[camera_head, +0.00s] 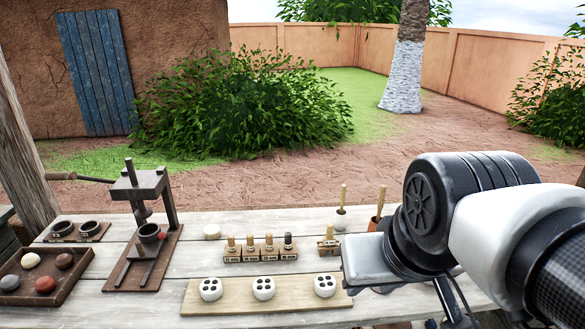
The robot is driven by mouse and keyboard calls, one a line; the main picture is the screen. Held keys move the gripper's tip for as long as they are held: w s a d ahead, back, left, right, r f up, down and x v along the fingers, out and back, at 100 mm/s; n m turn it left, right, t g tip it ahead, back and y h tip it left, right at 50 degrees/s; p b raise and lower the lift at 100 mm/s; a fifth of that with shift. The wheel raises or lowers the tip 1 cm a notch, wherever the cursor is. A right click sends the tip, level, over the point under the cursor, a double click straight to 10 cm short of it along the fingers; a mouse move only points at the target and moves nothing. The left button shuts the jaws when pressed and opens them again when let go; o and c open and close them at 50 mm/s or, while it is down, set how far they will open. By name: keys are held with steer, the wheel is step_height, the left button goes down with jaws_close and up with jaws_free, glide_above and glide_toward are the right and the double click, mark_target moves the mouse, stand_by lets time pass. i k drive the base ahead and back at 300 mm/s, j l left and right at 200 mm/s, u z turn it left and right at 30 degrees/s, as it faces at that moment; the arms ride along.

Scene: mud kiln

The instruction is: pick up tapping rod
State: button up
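Two thin wooden rods stand upright near the table's middle. One pale rod (343,194) rises from a small white cup (341,220). Another rod (381,202) rises from a terracotta-coloured holder (374,224), partly covered by my arm. I cannot tell which one is the tapping rod.
A board (190,299) holds three white discs with holes. Behind it stand several stamps (268,245) with handles. A dark press (147,190) with a long lever stands left. A tray (12,292) of coloured balls lies far left. My arm hides the table's right side.

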mark_target(342, 188)
steer(key=i+l, duration=0.7)
steer(key=i, duration=0.05)
